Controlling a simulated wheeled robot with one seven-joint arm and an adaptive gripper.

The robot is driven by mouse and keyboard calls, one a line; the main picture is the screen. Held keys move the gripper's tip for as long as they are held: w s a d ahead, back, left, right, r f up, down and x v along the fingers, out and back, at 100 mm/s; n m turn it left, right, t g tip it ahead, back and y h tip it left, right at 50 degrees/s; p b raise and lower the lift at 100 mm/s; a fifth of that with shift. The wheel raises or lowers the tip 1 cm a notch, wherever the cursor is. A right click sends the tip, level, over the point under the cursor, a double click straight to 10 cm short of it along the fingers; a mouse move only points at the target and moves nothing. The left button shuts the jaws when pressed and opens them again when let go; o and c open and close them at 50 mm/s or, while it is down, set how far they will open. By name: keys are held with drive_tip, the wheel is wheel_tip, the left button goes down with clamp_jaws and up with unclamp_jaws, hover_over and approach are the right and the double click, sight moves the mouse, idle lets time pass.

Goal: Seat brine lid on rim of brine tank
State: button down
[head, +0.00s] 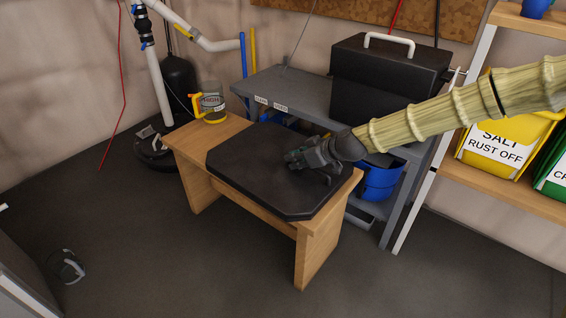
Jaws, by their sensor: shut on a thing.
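The brine lid (255,175), a flat black panel with cut corners, lies level over the top of a small wooden bench (185,141). Whether it rests on the bench or hangs just above it I cannot tell. My gripper (307,158) is at the lid's right half, shut on it. Its dark fingers hide the exact grip point, though a small raised handle part (333,178) shows beside them. I cannot make out a brine tank for certain in this view.
A clear jug with a yellow handle (211,103) stands on the bench's far left. Behind is a grey workbench (275,88) with a black toolbox (385,75). Shelves with a yellow salt bin (508,145) stand right. The floor in front (180,255) is clear.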

drive_tip(key=shift+r, duration=0.15)
drive_tip(key=shift+r+p, duration=2.5)
drive_tip(key=shift+r, duration=0.9)
